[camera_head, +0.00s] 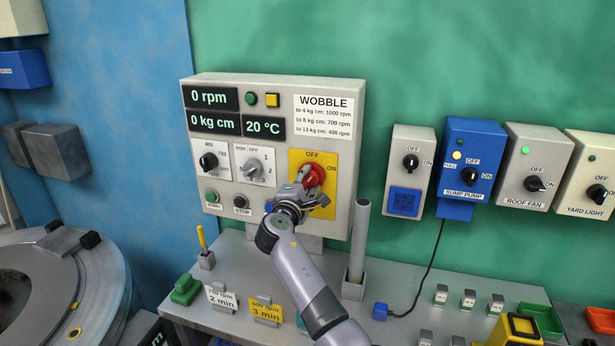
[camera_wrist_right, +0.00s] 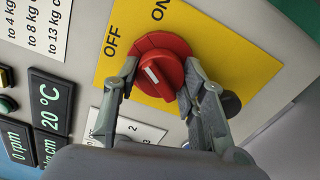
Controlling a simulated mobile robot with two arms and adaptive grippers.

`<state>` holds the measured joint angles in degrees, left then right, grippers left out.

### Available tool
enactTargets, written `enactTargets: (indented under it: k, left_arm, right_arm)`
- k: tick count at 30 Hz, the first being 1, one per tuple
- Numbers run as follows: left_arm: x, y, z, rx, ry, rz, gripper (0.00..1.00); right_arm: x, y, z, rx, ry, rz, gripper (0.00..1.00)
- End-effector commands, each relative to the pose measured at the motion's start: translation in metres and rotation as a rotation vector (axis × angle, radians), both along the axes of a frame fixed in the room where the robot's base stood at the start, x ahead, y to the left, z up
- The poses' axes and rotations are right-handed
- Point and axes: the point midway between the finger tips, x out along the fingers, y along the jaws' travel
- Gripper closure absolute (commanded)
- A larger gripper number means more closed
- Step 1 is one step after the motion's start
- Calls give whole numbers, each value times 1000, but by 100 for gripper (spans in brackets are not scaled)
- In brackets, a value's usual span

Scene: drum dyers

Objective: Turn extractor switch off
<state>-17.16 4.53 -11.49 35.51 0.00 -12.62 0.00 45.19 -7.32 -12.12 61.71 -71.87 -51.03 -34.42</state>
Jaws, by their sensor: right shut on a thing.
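The red rotary extractor switch (camera_head: 314,176) sits on a yellow plate (camera_head: 298,160) marked OFF above and ON to the right, on the grey control panel (camera_head: 349,120). My right gripper (camera_head: 296,192) is shut on the red knob, coming from the lower left. In the right wrist view the red knob (camera_wrist_right: 160,70) sits between the two fingers of my right gripper (camera_wrist_right: 160,95). A short white mark shows on the knob; I cannot tell for certain which label it points to. Part of the plate is hidden by my gripper. My left gripper is not in view.
A grey upright tube (camera_head: 359,240) stands close to the right of my arm. A blue sump pump box (camera_head: 472,150) and other switch boxes hang further right. A drum (camera_head: 100,275) is at left.

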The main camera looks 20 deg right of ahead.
Motion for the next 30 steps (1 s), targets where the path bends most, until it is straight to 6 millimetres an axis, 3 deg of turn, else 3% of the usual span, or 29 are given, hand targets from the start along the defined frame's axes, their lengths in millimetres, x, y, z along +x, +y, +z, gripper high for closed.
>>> enactTargets:
  k: [15,30]
  left_arm:
    - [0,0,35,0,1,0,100]
    - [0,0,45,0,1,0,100]
  right_arm:
    - [0,0,0,-358,246,1,89]
    - [-1,1,-3,-485,334,2,89]
